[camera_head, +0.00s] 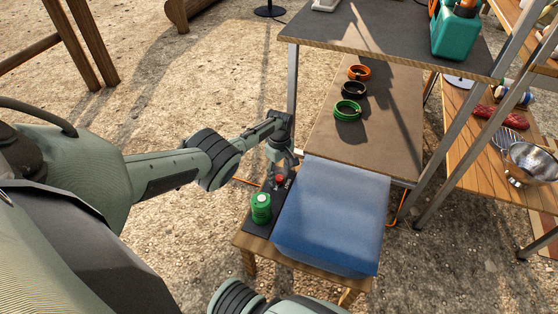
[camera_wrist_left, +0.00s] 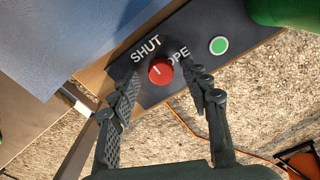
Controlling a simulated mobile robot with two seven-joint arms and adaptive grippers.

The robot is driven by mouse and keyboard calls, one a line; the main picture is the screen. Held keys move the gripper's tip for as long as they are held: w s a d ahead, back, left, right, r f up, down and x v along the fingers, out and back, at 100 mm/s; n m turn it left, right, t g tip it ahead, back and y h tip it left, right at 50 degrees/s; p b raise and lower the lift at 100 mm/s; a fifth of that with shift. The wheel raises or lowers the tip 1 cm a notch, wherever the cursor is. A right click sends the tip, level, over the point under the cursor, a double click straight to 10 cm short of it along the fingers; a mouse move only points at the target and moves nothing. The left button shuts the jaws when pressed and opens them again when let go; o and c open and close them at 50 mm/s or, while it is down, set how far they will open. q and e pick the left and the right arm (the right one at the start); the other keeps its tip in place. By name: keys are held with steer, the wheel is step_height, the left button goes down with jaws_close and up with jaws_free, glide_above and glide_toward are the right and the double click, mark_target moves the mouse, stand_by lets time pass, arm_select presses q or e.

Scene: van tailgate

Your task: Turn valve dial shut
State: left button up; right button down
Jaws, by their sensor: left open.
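The red valve dial (camera_wrist_left: 160,70) sits on a dark panel (camera_wrist_left: 118,68) and has a pale mark on its face. The panel reads SHUT, with a second label starting OPE partly hidden by a fingertip. A lit green round spot (camera_wrist_left: 218,45) is further right on the panel. My left gripper (camera_wrist_left: 163,82) is open, with a finger on either side of the dial in the left wrist view; I cannot tell whether they touch it. In the head view the gripper (camera_head: 281,161) is just above the small red dial (camera_head: 280,179). My right gripper is not in view.
Behind, a shelf (camera_head: 385,135) holds orange, black and green rings. A table's metal legs stand to the right.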

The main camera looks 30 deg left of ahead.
mark_target(279, 178)
arm_select(q)
step_height(279, 178, up, 11)
steer(key=shift+r, duration=0.15)
steer(key=shift+s, duration=0.1)
stand_by(0.6)
